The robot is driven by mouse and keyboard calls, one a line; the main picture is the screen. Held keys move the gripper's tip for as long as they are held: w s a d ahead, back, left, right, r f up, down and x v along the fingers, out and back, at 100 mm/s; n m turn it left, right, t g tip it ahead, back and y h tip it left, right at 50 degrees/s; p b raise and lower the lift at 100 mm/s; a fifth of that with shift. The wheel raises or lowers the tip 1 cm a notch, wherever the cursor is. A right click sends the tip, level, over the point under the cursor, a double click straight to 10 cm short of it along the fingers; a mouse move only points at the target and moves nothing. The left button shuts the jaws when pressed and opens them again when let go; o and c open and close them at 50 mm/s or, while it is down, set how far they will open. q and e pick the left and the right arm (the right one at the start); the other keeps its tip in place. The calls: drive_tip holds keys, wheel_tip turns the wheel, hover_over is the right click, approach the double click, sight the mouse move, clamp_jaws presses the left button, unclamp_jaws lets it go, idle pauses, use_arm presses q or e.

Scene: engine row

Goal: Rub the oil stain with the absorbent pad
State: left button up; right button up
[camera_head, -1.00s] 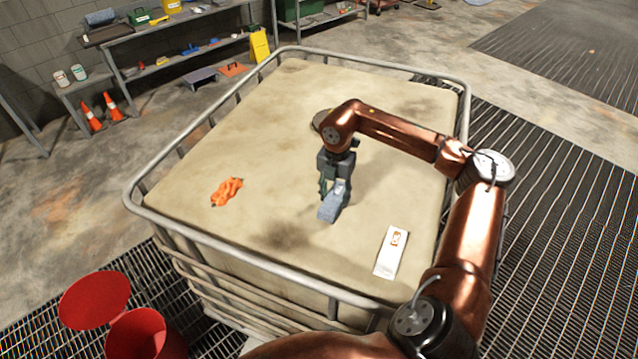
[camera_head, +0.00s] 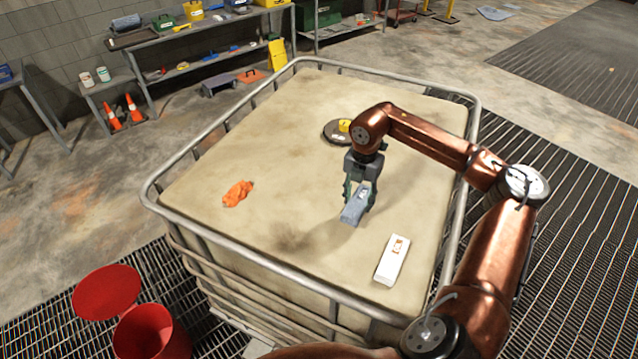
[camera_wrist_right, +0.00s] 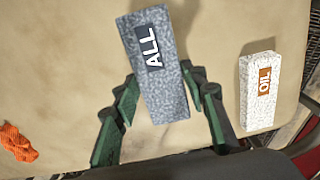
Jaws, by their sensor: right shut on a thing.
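My right gripper (camera_head: 360,188) is shut on a grey absorbent pad (camera_head: 353,212) marked "ALL". The pad also shows between the green fingers in the right wrist view (camera_wrist_right: 155,75). It is over the top of the pale tank, and I cannot tell whether it touches the surface. A dark oil stain (camera_head: 294,237) lies on the tank top, left of and nearer than the pad. A white pad (camera_head: 393,260) marked "OIL" in the right wrist view (camera_wrist_right: 258,92) lies to the right of the gripper. My left gripper is not in view.
The tank top (camera_head: 262,165) has a raised metal rail (camera_head: 205,228) around it. An orange rag (camera_head: 238,193) lies at left. A dark round lid (camera_head: 334,133) with a yellow item (camera_head: 344,125) lies behind the gripper. A red bin (camera_head: 143,330) stands open at front left.

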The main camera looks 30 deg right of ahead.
wheel_tip(320, 180, up, 2)
drive_tip(key=shift+s+d+p, duration=0.1)
drive_tip(key=shift+p, duration=0.3)
drive_tip(key=shift+w+r+p, duration=0.2)
drive_tip(key=shift+r+p, duration=0.3)
drive_tip(key=shift+r, duration=0.35)
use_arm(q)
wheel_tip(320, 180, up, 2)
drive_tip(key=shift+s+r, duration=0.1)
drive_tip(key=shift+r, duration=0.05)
use_arm(e)
drive_tip(key=shift+s+r, duration=0.1)
drive_tip(key=shift+r, duration=0.05)
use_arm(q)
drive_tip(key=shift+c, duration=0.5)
